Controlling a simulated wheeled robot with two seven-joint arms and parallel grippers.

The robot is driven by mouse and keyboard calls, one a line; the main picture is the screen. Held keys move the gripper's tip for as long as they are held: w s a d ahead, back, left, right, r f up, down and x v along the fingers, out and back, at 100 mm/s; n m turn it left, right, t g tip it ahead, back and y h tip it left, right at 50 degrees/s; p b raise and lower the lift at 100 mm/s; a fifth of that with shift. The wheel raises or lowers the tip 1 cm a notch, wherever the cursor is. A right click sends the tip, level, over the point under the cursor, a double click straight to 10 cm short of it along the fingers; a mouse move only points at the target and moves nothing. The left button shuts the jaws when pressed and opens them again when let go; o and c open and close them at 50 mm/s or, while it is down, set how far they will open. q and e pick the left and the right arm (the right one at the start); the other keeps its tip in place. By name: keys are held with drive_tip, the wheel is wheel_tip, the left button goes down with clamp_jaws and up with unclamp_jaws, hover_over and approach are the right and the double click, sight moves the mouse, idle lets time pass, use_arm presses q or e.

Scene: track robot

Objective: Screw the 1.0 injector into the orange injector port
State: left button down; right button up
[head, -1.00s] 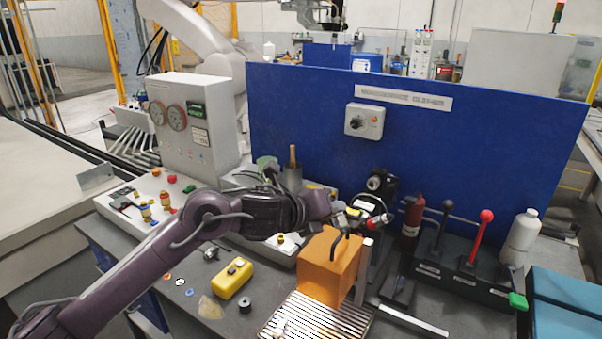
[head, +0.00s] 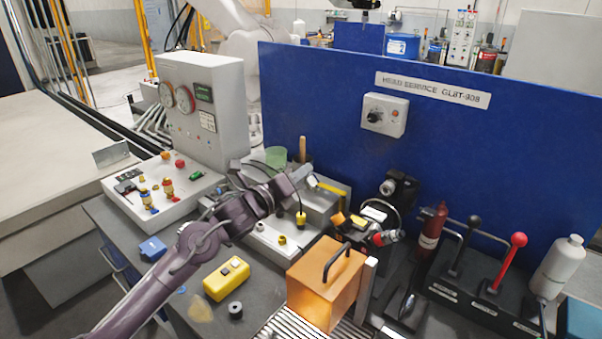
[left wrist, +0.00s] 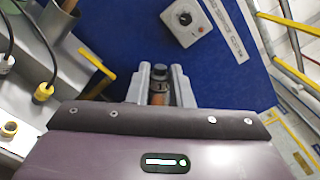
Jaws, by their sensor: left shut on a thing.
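My left gripper (head: 305,176) is raised above the grey bench unit at the centre of the head view. In the left wrist view its two grey fingers (left wrist: 160,80) are shut on a small cylinder, seemingly the injector (left wrist: 158,87), with a dark end, a pale band with a mark like "1" and an orange part. The full label cannot be read. An orange piece (head: 338,218), perhaps the orange injector port, shows on the small head assembly (head: 375,215) to the right of and below the gripper. The two are apart. My right gripper is not in view.
A blue panel (head: 440,150) stands behind the bench. An orange block with a black handle (head: 325,282) sits in front of the head assembly. A black cable with a yellow plug (head: 301,218) hangs near the gripper. A yellow box (head: 226,279) and levers (head: 508,262) flank the work area.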

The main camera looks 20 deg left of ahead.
sight(307, 186)
use_arm(q)
drive_tip(key=d+f+b, duration=0.2)
drive_tip(key=b, duration=0.1)
drive_tip(key=shift+s+f, duration=0.15)
drive_tip(key=shift+f, duration=0.15)
drive_tip(key=shift+s+d+f+b, duration=0.15)
drive_tip(key=shift+d+f+b, duration=0.35)
drive_tip(key=shift+b, duration=0.1)
drive_tip(key=shift+s+d+f+b, duration=0.2)
drive_tip(key=shift+d+f+b, duration=0.1)
drive_tip(key=shift+d+b, duration=0.15)
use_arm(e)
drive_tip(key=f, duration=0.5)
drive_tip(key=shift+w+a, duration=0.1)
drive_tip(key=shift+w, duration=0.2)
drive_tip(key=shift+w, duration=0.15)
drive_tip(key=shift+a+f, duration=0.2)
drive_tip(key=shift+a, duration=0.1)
use_arm(q)
drive_tip(key=shift+b, duration=0.3)
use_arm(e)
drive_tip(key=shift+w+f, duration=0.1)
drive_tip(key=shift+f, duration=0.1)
